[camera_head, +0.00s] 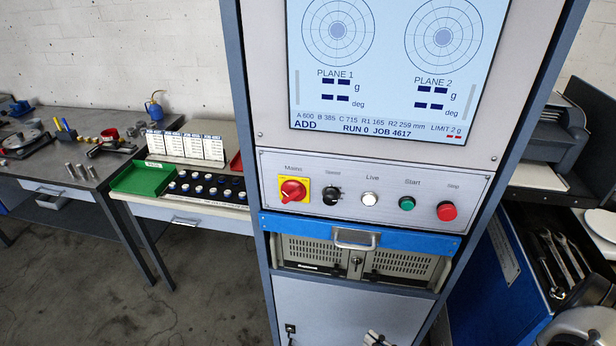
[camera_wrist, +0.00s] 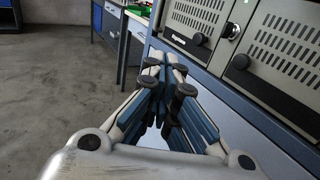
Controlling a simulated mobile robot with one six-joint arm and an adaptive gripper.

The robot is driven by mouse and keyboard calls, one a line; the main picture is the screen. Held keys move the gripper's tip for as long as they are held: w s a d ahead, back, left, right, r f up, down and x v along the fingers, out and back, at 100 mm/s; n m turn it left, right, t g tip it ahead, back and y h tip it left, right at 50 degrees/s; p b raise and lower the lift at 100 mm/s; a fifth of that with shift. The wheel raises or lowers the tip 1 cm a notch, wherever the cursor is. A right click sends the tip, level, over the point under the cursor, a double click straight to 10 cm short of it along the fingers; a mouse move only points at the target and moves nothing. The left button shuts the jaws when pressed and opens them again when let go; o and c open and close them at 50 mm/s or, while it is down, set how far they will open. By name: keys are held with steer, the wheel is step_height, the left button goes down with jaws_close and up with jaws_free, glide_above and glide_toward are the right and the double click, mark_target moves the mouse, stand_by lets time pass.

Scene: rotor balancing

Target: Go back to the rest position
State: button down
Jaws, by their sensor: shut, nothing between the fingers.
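My gripper (camera_wrist: 168,95) shows in the wrist view with its fingers together and nothing held between them. It points along the front of the grey control cabinet (camera_wrist: 218,73), apart from any loose object. In the head view, a bit of what looks like my gripper (camera_head: 377,338) shows at the bottom edge, in front of the cabinet's lower door (camera_head: 335,305). Most of my arm is out of the head view; part of it shows at the lower right.
The cabinet carries a screen (camera_head: 395,60), a button panel (camera_head: 360,190) and a blue drawer front (camera_head: 360,235). To the left stand a table with a green tray (camera_head: 145,178) and a workbench (camera_head: 75,165). A blue tool cart (camera_head: 500,270) is at right. Floor at left (camera_head: 90,290) is clear.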

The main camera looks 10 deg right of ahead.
steer(key=s+a+r+n+g, duration=0.3)
steer(key=a+r+n+g, duration=0.1)
steer(key=r+n+g, duration=0.45)
steer(key=s+a+r+n+g, duration=0.2)
steer(key=a+r+n+g, duration=0.2)
steer(key=r+n+g, duration=0.5)
steer(key=s+d+r+n+t+h, duration=0.2)
steer(key=s+r+n+t+h, duration=0.2)
steer(key=r+n+t+h, duration=0.4)
step_height(320, 180, up, 4)
steer(key=n+h, duration=0.3)
steer(key=shift+d+r, duration=0.15)
steer(key=shift+r, duration=0.1)
